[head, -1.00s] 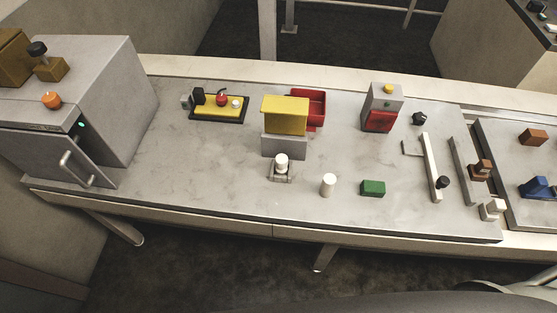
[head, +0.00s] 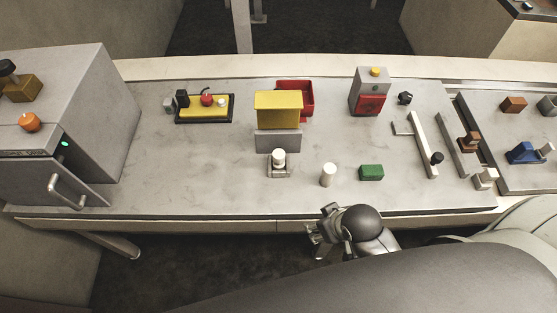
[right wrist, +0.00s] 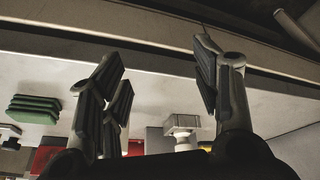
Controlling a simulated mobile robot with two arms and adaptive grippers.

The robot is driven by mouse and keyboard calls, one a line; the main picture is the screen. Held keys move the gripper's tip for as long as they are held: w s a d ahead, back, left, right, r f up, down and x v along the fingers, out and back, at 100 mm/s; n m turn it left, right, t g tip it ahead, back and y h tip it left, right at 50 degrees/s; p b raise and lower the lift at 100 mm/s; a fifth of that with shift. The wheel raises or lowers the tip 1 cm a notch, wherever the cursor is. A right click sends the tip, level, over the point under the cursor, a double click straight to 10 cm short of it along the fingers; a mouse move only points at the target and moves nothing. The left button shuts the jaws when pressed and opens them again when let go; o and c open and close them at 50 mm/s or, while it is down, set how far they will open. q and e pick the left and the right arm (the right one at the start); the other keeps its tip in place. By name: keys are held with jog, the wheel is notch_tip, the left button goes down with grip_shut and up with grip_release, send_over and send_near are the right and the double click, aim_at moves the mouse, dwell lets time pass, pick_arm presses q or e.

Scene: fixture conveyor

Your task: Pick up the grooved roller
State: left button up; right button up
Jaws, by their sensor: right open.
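A plain white upright cylinder (head: 328,175) stands on the grey worktop (head: 220,190) near its front edge; it looks most like the roller, but no grooves can be made out. A second white cylinder (head: 279,157) sits in a small grey holder (head: 278,172) to its left. My right gripper (head: 318,233) is low at the worktop's front edge, nearer me than both cylinders and touching neither. In the right wrist view my right gripper (right wrist: 165,90) has its fingers wide apart with nothing between them. My left gripper is not in view.
A green block (head: 371,172) lies right of the cylinder; it also shows in the right wrist view (right wrist: 35,108). A yellow-topped stand (head: 278,104) and red bin (head: 308,100) are behind. Worktop at left front is clear.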

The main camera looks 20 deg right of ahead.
notch_tip(320, 180, up, 3)
jog(key=w+n+t, duration=0.1)
jog(key=w, duration=0.1)
jog(key=n+t+y, duration=0.2)
jog(key=t+y, duration=0.4)
send_near(280, 155)
jog(key=x, duration=0.5)
jog(key=shift+w+f, duration=0.25)
jog(key=shift+w+a+f+p, duration=0.1)
jog(key=shift+w+a+p, duration=0.25)
jog(key=shift+w+p, duration=0.15)
jog(key=x, duration=0.4)
jog(key=shift+s, duration=0.1)
jog(key=shift+c, duration=0.5)
jog(key=c, duration=1)
